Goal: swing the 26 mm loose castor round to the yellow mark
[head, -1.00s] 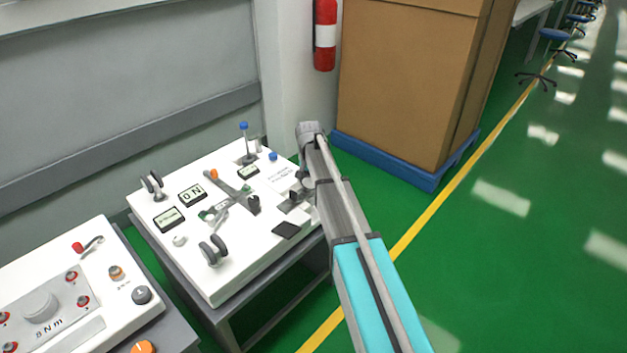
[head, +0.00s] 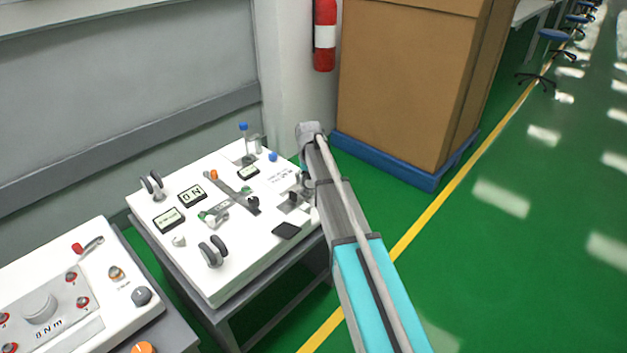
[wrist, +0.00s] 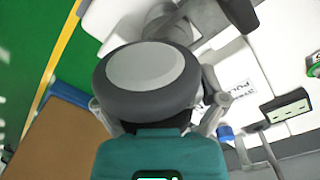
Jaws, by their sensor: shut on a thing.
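A white panel (head: 190,270) on a grey stand carries two dark twin-wheel castors (head: 152,186) (head: 213,251) at its left and front. My gripper (head: 305,188) is at the panel's right edge, largely behind my arm. It is shut on a castor (head: 292,199) there, seen only as small grey and dark parts. In the wrist view the gripper's round body hides the fingertips and the grip; a dark rounded part (wrist: 240,12), perhaps the castor's wheel, shows at the top. I cannot make out the yellow mark.
A blue-capped post (head: 243,140), an orange-capped bar (head: 232,190) and small displays (head: 192,195) crowd the panel. A second panel (head: 95,325) stands at lower left. A large cardboard box (head: 405,90) on a blue pallet stands behind. Green floor at right is open.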

